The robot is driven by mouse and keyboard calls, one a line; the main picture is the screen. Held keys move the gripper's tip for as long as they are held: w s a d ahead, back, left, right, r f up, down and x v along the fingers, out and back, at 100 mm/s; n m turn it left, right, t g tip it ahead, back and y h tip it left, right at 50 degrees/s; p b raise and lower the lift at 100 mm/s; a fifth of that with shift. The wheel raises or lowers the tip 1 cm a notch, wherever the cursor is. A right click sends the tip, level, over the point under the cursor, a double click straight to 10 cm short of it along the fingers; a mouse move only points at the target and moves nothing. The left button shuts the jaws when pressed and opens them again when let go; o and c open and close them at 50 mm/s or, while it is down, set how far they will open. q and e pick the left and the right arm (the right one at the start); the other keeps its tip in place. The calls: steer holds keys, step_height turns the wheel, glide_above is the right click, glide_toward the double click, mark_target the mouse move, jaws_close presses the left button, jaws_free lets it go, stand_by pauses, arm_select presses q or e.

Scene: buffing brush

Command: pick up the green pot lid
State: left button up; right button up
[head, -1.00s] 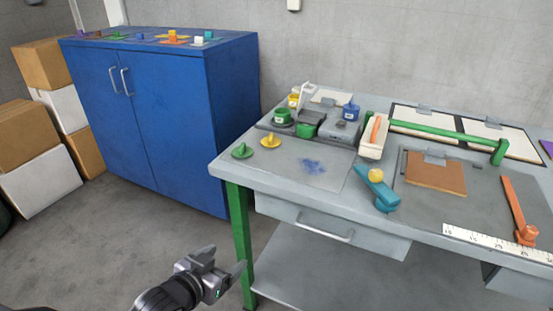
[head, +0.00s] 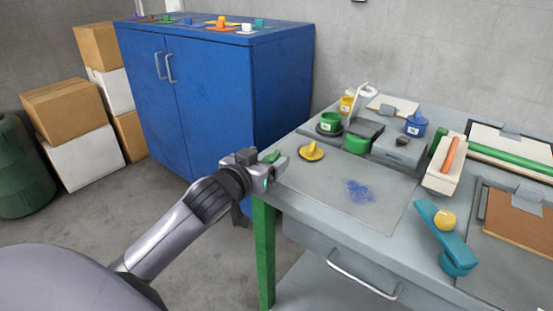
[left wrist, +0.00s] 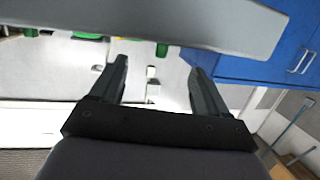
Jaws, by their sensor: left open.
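The green pot lid (head: 270,156) is at the left corner of the workbench in the head view. My left gripper hides most of it, and only a small green part shows. My left gripper (head: 263,163) is open at that corner, its fingers close around or in front of the lid; I cannot tell whether they touch it. In the left wrist view the two fingers (left wrist: 158,80) are spread apart, with small green patches beyond them that I cannot identify surely. My right gripper is not in view.
A yellow lid (head: 311,152) lies just right of the gripper. Behind it are a green pot (head: 329,123), a green bin (head: 357,143) and a blue pot (head: 416,124). A blue cabinet (head: 215,95) stands left of the workbench (head: 320,195). The bench's front left area is mostly clear.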

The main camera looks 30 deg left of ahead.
mark_target(273, 156)
arm_select(q)
steer(key=x, duration=0.4)
steer(key=shift+s+f, duration=0.15)
steer(key=shift+f, duration=0.2)
steer(key=shift+w+a+f, duration=0.1)
steer(key=shift+w+f, duration=0.05)
steer(key=shift+w, duration=0.55)
jaws_close()
